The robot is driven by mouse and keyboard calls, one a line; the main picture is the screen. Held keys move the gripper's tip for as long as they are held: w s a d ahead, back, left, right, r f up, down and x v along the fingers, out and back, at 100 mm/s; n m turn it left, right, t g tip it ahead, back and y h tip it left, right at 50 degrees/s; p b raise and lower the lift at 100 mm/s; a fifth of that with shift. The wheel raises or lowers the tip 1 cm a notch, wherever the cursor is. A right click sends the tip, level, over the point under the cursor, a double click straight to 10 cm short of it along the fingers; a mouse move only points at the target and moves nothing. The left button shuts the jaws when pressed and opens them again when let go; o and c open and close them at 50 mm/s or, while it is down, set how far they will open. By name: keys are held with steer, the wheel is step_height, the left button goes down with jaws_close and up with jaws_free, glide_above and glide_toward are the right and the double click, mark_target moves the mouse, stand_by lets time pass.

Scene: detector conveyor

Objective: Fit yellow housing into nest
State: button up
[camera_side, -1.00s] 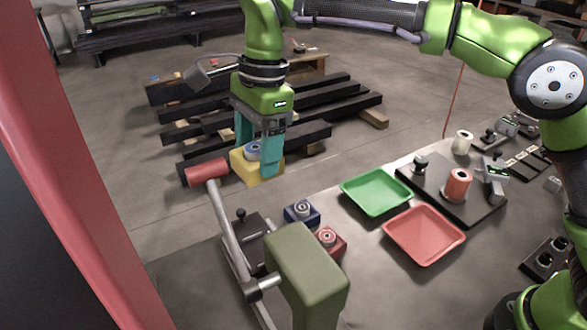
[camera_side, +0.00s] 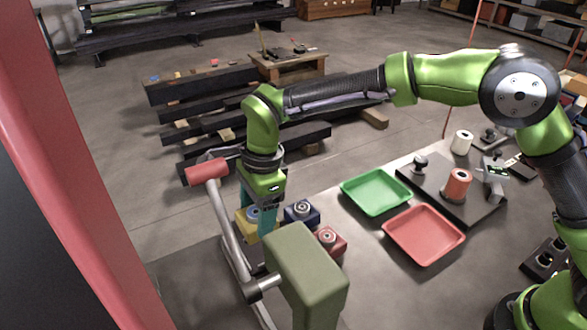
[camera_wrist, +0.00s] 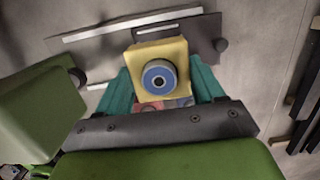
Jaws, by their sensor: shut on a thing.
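The yellow housing (camera_side: 245,224) is a block with a round blue-grey part on its face; it also shows in the wrist view (camera_wrist: 144,56). My gripper (camera_side: 256,222) is shut on it, with teal fingers on either side of the block; the wrist view shows the gripper too (camera_wrist: 162,92). The nest is a dark plate with pale rails (camera_wrist: 204,38), behind and around the housing in the wrist view. In the side view my gripper and the green-grey post head hide most of it. I cannot tell whether the housing touches the nest.
A blue housing (camera_side: 301,212) and a red housing (camera_side: 331,243) stand close to the right of my gripper. A red-ended bar (camera_side: 207,172) and an olive block (camera_side: 306,262) stand close by. A green tray (camera_side: 375,192) and a red tray (camera_side: 425,236) lie further right.

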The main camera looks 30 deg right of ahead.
steer(key=shift+f, duration=3.4)
steer(key=shift+f, duration=0.15)
steer(key=o, duration=1.3)
steer(key=shift+f, duration=0.1)
